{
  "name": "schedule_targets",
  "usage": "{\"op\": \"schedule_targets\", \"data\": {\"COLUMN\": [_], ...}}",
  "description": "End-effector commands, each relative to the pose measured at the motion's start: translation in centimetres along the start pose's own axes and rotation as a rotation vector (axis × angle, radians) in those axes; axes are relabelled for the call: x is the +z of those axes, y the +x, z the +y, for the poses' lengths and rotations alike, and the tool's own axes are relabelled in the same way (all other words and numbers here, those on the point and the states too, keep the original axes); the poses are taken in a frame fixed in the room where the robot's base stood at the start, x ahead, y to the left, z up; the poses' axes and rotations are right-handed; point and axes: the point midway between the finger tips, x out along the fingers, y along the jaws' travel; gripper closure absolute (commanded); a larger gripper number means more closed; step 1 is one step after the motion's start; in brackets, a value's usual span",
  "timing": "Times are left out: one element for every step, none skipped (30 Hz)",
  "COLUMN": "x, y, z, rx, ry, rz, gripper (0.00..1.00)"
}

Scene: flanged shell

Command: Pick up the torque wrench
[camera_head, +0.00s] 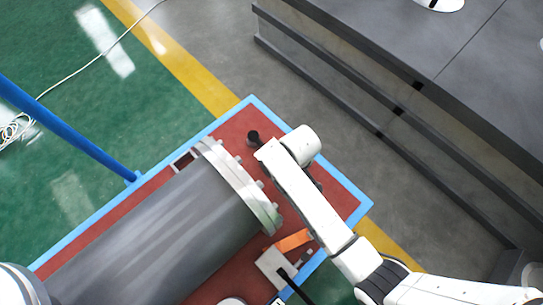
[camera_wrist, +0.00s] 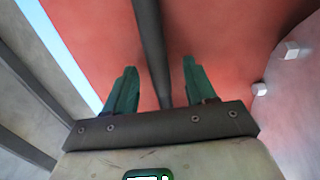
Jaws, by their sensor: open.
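A dark rod, which looks like the shaft of the torque wrench (camera_wrist: 150,35), runs down the middle of the wrist view over a red surface. My gripper (camera_wrist: 161,75) has its two green fingers apart, one on each side of the rod. The fingers do not appear to press on it. The rod's lower end is hidden behind the gripper body. In the head view my white arm covers the gripper. A short dark cylinder (camera_head: 253,137) shows beside the arm's end; I cannot tell if it is part of the wrench.
The red cart top (camera_head: 232,130) has a blue edge. A large grey flanged shell (camera_head: 155,235) lies on it, its bolted flange (camera_head: 240,185) close to my arm. An orange piece (camera_head: 294,240) lies near the front edge. A dark grey platform (camera_head: 420,60) stands at upper right.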

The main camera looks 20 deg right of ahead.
Motion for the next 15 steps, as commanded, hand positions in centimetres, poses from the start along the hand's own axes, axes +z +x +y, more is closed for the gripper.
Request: {"op": "schedule_targets", "data": {"x": [-0.02,-0.02,-0.01,-0.01,-0.01,-0.02,-0.01,-0.01,-0.02,-0.01,-0.01,-0.01,-0.01,-0.01,-0.01], "y": [-0.08,-0.08,-0.08,-0.08,-0.08,-0.09,-0.09,-0.09,-0.09,-0.09,-0.08,-0.09,-0.09,-0.09,-0.08], "z": [0.01,0.01,0.00,0.00,0.00,0.00,0.00,0.01,0.01,0.00,0.00,0.00,0.00,0.00,0.00], "rx": [0.000,0.000,0.000,0.000,0.000,0.000,0.000,0.000,0.000,0.000,0.000,0.000,0.000,0.000,0.000], "ry": [0.000,0.000,0.000,0.000,0.000,0.000,0.000,0.000,0.000,0.000,0.000,0.000,0.000,0.000,0.000], "rz": [0.000,0.000,0.000,0.000,0.000,0.000,0.000,0.000,0.000,0.000,0.000,0.000,0.000,0.000,0.000], "gripper": [0.45,0.46,0.49,0.52,0.55,0.59,0.62,0.65,0.69,0.72,0.74,0.78,0.81,0.84,0.88]}}
